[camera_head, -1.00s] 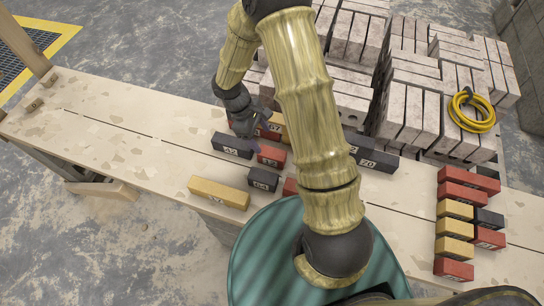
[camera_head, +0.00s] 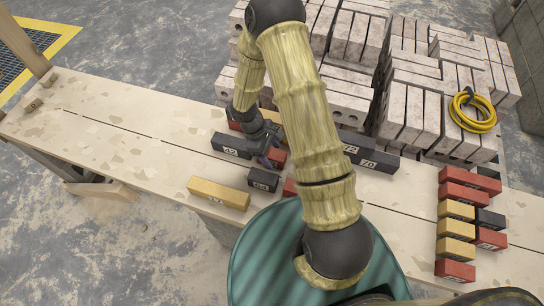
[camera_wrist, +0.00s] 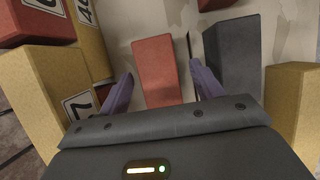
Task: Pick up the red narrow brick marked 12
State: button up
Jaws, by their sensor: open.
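A small red brick (camera_head: 280,157) lies on the planks, among dark and yellow bricks. My gripper (camera_head: 268,158) is over it and hides most of it, including its number. In the wrist view a red brick (camera_wrist: 157,68) lies between the two purple fingers of my gripper (camera_wrist: 163,85). The fingers are open, one on each side of it, with a gap to the brick on both sides. No number shows on its visible top. Whether the fingertips are down at brick height I cannot tell.
A dark brick (camera_wrist: 233,60) stands close outside the right finger; yellow bricks (camera_wrist: 45,90) stand left. A dark brick marked 42 (camera_head: 231,146), one marked 64 (camera_head: 263,181) and a yellow brick (camera_head: 218,193) surround the spot. Planks at left (camera_head: 110,130) are clear.

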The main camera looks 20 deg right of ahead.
aim_at(271, 153)
jog(key=shift+x, duration=1.4)
jog(key=shift+w+f, duration=0.1)
jog(key=shift+f, duration=0.15)
jog(key=shift+c, duration=0.4)
jog(key=c, duration=1.3)
jog(key=shift+r, duration=0.15)
notch_tip(271, 153, up, 10)
jog(key=shift+r+p, duration=0.15)
jog(key=shift+p, duration=0.3)
